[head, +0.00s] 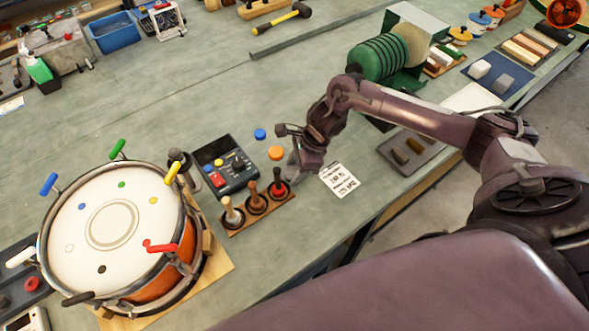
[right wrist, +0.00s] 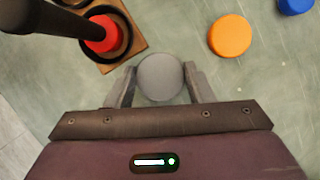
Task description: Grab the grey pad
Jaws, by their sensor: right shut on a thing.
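The grey pad (right wrist: 160,77) is a small round disc in the right wrist view, between the two fingers of my right gripper (right wrist: 160,82). The fingers are shut on its sides. In the head view my right gripper (head: 293,172) is low over the bench, just right of the rack of upright handles; I cannot make out the pad clearly there. An orange pad (head: 276,153) and a blue pad (head: 260,134) lie behind the gripper on the bench. My left gripper is not in view.
The wooden rack (head: 236,229) with dark, red and pale handles stands close by. A drum (head: 88,262) with coloured pegs is at left, a control box (head: 237,183) behind the rack. A white printed card (head: 338,180) lies right of the gripper. The bench middle is clear.

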